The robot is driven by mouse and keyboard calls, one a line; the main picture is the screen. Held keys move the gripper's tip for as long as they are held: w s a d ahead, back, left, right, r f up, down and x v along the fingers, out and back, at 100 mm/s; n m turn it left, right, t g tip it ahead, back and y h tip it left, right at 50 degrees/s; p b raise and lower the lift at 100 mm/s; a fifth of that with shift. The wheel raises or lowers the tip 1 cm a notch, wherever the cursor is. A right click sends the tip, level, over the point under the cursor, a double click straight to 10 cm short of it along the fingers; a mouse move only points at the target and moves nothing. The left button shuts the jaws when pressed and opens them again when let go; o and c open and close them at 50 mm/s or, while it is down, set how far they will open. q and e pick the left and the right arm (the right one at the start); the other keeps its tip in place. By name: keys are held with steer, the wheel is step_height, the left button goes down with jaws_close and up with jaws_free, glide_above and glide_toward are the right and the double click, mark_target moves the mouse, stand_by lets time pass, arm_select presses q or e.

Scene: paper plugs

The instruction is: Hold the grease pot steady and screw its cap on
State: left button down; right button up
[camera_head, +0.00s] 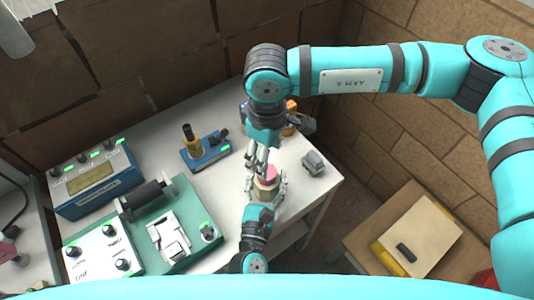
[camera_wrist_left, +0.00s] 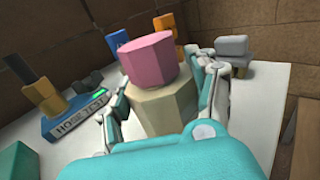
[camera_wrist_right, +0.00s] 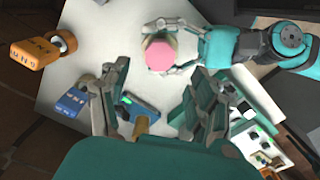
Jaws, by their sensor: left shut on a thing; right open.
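The cream faceted grease pot (camera_wrist_left: 165,108) stands upright on the white table, held between the fingers of my left gripper (camera_wrist_left: 165,95). The pink cap (camera_wrist_left: 149,60) sits on top of the pot; I cannot tell how far its thread is engaged. In the head view the cap (camera_head: 267,172) is partly hidden by my right gripper (camera_head: 258,160), which points down just above and beside it. In the right wrist view the right fingers (camera_wrist_right: 155,85) are spread and empty, and the cap (camera_wrist_right: 160,53) lies beyond them. My left gripper also shows in the head view (camera_head: 262,190).
A grey clamp-like block (camera_head: 314,163) stands right of the pot. A blue tester (camera_head: 206,150) with a brass post is to the left, and a green fixture board (camera_head: 150,235) lies farther left. Orange (camera_wrist_right: 42,50) and blue items are behind. Table between is clear.

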mark_target(267, 183)
steer(key=shift+f, duration=0.1)
steer(key=shift+f, duration=3.95)
steer(key=shift+c, duration=0.4)
steer(key=c, duration=1.1)
steer(key=m, duration=0.3)
steer(key=shift+m, duration=0.3)
steer(key=shift+c, duration=0.3)
steer(key=o, duration=1.3)
